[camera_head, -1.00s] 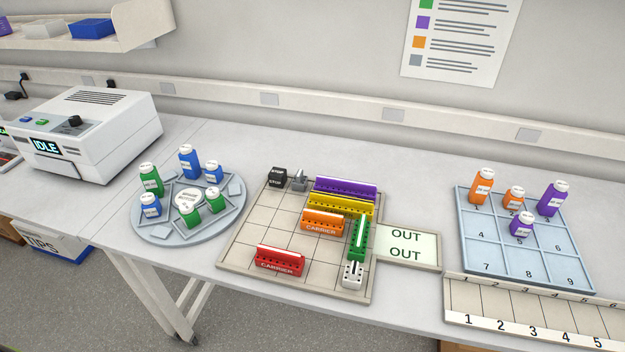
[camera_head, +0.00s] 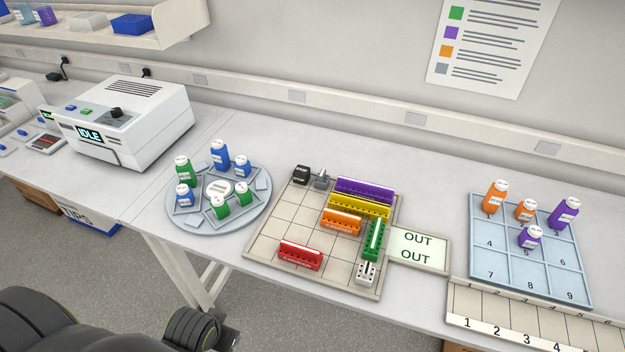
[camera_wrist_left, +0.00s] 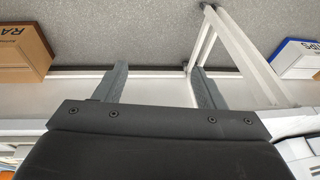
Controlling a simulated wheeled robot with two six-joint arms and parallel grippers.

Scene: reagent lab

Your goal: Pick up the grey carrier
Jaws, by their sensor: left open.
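A small grey piece (camera_head: 322,180), likely the grey carrier, stands at the back edge of the tiled board (camera_head: 275,240), between a black block and the purple carrier. It is small in the picture and its shape is hard to make out. My left arm enters the head view at the bottom left, below the table's front edge and far from the board. In the left wrist view my left gripper (camera_wrist_left: 158,70) has its two grey fingers spread wide, with nothing between them. The grey piece does not show there. My right gripper is not in view.
The board also holds a black block (camera_head: 301,174) and purple (camera_head: 364,189), yellow (camera_head: 359,206), orange (camera_head: 341,222), green (camera_head: 374,240), red (camera_head: 300,255) and white (camera_head: 366,273) carriers. A round bottle rack (camera_head: 253,213) stands left, a blue tray (camera_head: 505,261) right. The board's left middle is clear.

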